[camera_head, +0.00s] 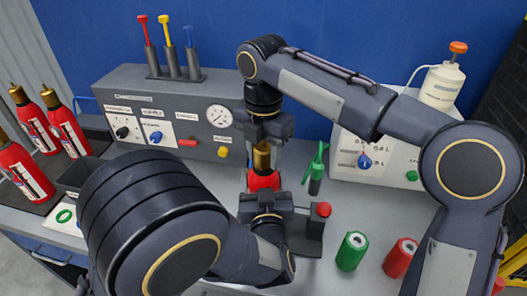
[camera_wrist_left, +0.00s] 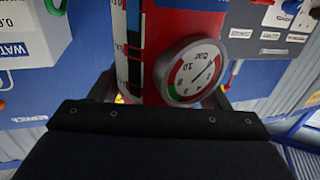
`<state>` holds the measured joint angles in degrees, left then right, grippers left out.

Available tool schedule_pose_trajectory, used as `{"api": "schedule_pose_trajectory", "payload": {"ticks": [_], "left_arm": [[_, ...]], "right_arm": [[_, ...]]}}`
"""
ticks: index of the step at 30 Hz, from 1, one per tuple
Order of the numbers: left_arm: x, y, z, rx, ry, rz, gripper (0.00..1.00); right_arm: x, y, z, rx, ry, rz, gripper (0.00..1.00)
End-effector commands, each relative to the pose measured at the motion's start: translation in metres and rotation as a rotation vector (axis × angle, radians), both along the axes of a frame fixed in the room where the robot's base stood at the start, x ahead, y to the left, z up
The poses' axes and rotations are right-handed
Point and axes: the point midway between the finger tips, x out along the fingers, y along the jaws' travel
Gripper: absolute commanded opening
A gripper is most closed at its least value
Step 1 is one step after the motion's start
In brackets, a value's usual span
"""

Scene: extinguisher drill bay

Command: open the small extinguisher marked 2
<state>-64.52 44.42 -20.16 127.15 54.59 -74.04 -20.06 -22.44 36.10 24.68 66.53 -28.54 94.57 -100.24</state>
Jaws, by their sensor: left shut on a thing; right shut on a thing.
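A small red extinguisher (camera_head: 264,181) with a brass-coloured top (camera_head: 262,157) stands upright between my two grippers, above the middle of the bench. My left gripper (camera_head: 266,200) is shut on its red body from the near side. In the left wrist view the red body (camera_wrist_left: 185,22) fills the space between the fingers, with a round gauge (camera_wrist_left: 190,72) in front. My right gripper (camera_head: 264,138) points down from above and is shut on the brass top. The contact is partly hidden by the fingers. No number 2 is readable on the extinguisher.
A grey panel (camera_head: 130,82) with a dial stands behind. Several red extinguishers (camera_head: 63,123) stand left. A green tool (camera_head: 316,170), a red-knobbed fixture (camera_head: 305,240), a green cylinder (camera_head: 351,252) and a red cylinder (camera_head: 398,259) are close on the right. A white box (camera_head: 385,150) stands behind right.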

Motion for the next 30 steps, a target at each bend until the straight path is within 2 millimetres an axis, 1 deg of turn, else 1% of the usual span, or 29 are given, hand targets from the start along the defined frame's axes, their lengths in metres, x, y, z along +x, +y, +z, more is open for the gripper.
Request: {"api": "schedule_pose_trajectory", "payload": {"ticks": [8, 24, 30], "left_arm": [[0.000, 0.000, 0.000, 0.000, 0.002, -0.001, 0.06], [0.000, 0.000, 0.000, 0.000, 0.002, 0.000, 0.06], [0.000, 0.000, 0.000, 0.000, 0.002, 0.000, 0.06]], "right_arm": [[0.000, 0.000, 0.004, 0.001, -0.001, -0.001, 0.14], [0.000, 0.000, 0.022, 0.001, -0.001, 0.000, 0.14], [0.000, 0.000, 0.022, 0.000, 0.000, 0.000, 0.14]]}}
